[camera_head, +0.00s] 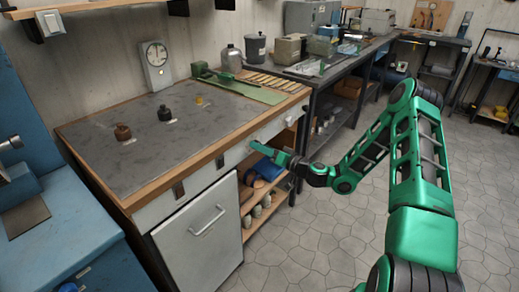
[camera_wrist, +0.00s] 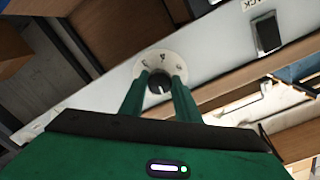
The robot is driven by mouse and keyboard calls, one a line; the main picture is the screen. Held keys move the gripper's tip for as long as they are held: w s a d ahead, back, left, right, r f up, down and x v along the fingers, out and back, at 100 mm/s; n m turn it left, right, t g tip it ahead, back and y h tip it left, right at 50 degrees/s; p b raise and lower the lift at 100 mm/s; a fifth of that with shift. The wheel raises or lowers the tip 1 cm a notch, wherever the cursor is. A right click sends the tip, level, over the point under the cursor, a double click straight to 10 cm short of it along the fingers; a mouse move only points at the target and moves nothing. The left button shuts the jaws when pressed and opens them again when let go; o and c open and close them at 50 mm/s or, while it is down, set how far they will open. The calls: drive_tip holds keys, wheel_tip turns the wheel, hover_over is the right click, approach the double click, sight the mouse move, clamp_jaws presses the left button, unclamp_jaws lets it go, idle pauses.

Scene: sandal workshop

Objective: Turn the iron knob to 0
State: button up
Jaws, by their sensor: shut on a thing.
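A dark round knob (camera_wrist: 159,88) with a pale dial plate (camera_wrist: 160,63) sits on the white front panel of the workbench, in the middle of the wrist view. The plate has a few small dark marks, too small to read surely. My gripper (camera_wrist: 160,85) is shut on the knob, with one green finger on each side. A light mark shows on the knob's face, but its setting cannot be told. In the head view my gripper (camera_head: 264,150) is at the bench's front panel, and the knob is mostly hidden there.
The grey bench top (camera_head: 100,165) bears a brown object (camera_head: 123,132), a black one (camera_head: 165,114) and a yellow one (camera_head: 199,101). Open shelves (camera_head: 262,215) lie below my gripper. The floor at right is clear.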

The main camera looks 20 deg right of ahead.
drive_tip(key=shift+s+f+n, duration=0.1)
drive_tip(key=shift+f+n, duration=0.2)
drive_tip(key=shift+n, duration=0.8)
drive_tip(key=o, duration=0.9)
drive_tip(key=shift+c, duration=0.2)
drive_tip(key=shift+o, duration=0.9)
drive_tip(key=shift+r, duration=0.1)
drive_tip(key=v, duration=1)
drive_tip(key=shift+s+d, duration=0.15)
drive_tip(key=shift+d, duration=0.05)
